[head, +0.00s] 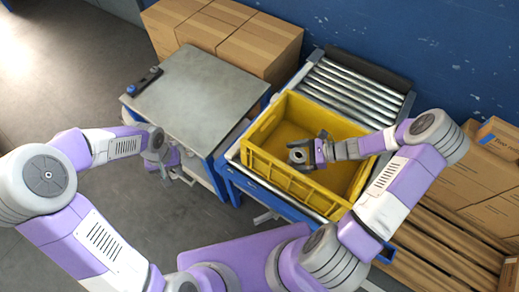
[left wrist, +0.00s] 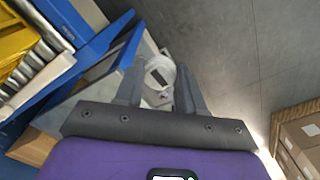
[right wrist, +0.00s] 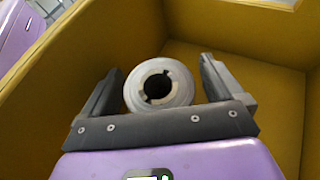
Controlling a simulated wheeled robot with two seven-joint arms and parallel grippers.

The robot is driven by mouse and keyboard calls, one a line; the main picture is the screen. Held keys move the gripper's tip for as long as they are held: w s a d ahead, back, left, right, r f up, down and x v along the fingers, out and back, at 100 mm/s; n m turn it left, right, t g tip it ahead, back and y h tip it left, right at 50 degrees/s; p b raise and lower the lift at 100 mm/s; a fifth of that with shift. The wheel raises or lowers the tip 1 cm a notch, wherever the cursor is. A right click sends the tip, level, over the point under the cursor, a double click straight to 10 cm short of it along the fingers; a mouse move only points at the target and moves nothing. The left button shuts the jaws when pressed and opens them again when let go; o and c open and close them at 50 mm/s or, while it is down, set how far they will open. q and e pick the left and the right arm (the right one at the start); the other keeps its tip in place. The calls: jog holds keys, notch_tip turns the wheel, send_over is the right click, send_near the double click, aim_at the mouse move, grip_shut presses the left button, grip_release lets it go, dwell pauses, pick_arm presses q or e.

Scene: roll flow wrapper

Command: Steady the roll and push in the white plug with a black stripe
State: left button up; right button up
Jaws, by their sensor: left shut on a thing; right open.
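A grey-white roll (right wrist: 183,92) with a dark, notched centre hole is inside the yellow crate (right wrist: 115,38). The roll also shows in the head view (head: 296,158). My right gripper (head: 308,152) is over the crate, open, with a finger on either side of the roll. In the right wrist view (right wrist: 160,75) gaps show between fingers and roll. My left gripper (head: 172,168) is beside the grey-topped table, away from the crate. In the left wrist view (left wrist: 157,80) it is shut on a white, round plug (left wrist: 157,63) with a dark stripe; the fingers hide its sides.
The crate (head: 262,172) sits on a blue-framed roller conveyor (head: 345,90). A grey-topped blue table (head: 195,98) stands to its left, with a small dark device (head: 145,82) on it. Cardboard boxes (head: 255,45) stand behind and at the right. The floor at the left is clear.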

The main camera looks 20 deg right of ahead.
jog(key=shift+a, duration=0.15)
jog(key=shift+c, duration=0.2)
jog(key=c, duration=1.2)
jog(key=shift+c, duration=0.2)
pick_arm(q)
jog(key=shift+d, duration=0.1)
